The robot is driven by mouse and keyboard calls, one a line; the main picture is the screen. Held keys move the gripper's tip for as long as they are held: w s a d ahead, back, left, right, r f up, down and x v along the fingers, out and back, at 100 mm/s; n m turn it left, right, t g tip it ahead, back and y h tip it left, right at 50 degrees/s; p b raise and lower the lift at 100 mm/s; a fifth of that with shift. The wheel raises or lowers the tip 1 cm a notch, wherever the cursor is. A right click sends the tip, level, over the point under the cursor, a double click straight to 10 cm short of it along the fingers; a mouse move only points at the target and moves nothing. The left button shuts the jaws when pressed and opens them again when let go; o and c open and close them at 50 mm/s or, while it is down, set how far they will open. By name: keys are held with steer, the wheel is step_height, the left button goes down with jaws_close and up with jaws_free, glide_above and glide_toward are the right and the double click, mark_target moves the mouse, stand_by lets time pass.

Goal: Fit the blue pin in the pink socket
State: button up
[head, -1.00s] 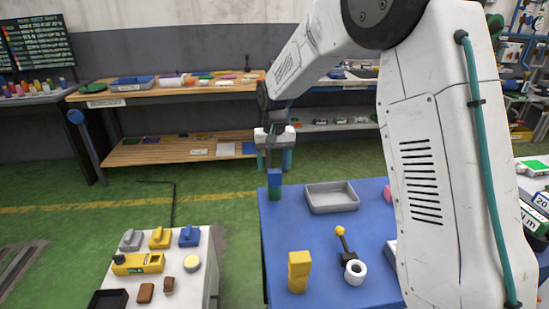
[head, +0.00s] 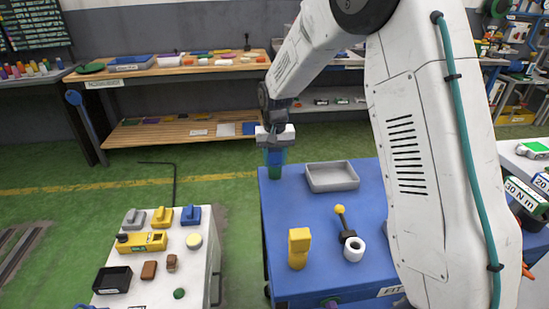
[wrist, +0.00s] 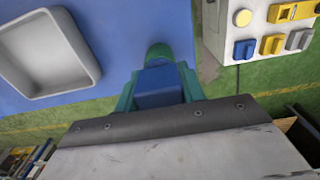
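The blue pin (wrist: 158,88) shows as a blue block between the two teal fingers of my gripper (wrist: 160,92) in the wrist view. The fingers lie against its sides with no gap visible. Just beyond it is a green round piece (wrist: 158,51), which the pin seems to stand on or in; I cannot tell how they join. In the head view my gripper (head: 275,157) is down at the back left corner of the blue table (head: 300,215), around the blue block. I cannot make out the pink socket now; my arm covers the table's right part.
A grey tray (head: 332,177) lies right of my gripper. A yellow block stack (head: 299,248), a yellow-knobbed black lever (head: 344,225) and a white ring (head: 354,249) stand nearer the front. A white side table (head: 200,265) with several pieces stands left, across a gap.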

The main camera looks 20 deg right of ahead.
steer(key=shift+o, duration=1)
steer(key=shift+c, duration=0.8)
steer(key=shift+r, duration=0.75)
steer(key=shift+r, duration=3)
steer(key=shift+r, duration=2.45)
